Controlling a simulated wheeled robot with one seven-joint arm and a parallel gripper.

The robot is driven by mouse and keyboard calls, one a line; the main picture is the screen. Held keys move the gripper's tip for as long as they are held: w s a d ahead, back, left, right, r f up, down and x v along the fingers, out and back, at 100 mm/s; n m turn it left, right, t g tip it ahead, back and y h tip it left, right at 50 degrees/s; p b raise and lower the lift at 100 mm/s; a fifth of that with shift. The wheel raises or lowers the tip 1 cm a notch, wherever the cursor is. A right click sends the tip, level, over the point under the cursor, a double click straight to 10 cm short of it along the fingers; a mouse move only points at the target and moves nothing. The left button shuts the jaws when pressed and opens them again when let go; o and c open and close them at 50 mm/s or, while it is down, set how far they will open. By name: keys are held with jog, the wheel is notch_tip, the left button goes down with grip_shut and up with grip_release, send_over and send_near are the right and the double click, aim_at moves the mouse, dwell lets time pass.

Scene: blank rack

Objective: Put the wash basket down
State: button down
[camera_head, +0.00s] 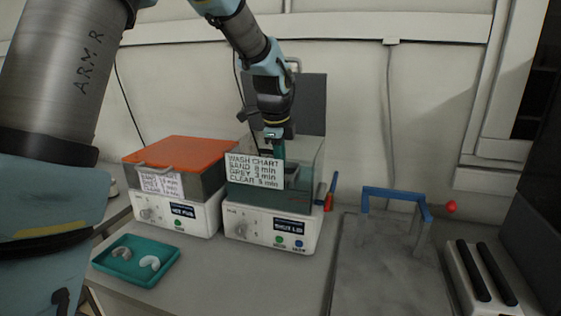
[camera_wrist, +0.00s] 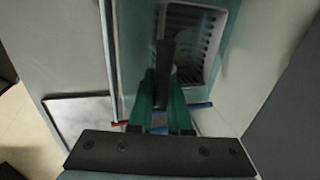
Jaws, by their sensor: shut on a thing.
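My gripper (camera_head: 276,146) is over the right-hand wash tank, pointing down, its green fingers shut on the dark upright handle (camera_wrist: 166,55) of the wash basket. In the wrist view the basket (camera_wrist: 212,42) is a pale box with slotted walls, below the fingertips and within the tank's outline; a pale piece seems to lie inside. I cannot tell whether it touches the tank floor. In the head view the wash chart card and tank front hide most of the basket. The tank (camera_head: 270,196) holds teal liquid, and its dark lid (camera_head: 312,100) stands open behind.
A second unit with an orange lid (camera_head: 180,152) stands left. A teal tray (camera_head: 130,272) with two small arch-shaped pieces is in front. A red-and-blue tool (camera_head: 331,192) is beside the tank. A blue-topped stand (camera_head: 395,193) and a grey slab (camera_head: 385,270) are at right.

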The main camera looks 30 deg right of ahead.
jog(key=c, duration=1.1)
grip_release()
jog(key=shift+c, duration=0.2)
jog(key=shift+r, duration=0.1)
jog(key=shift+r, duration=0.3)
jog(key=b+v, duration=0.1)
jog(key=v, duration=1.1)
jog(key=shift+r, duration=0.2)
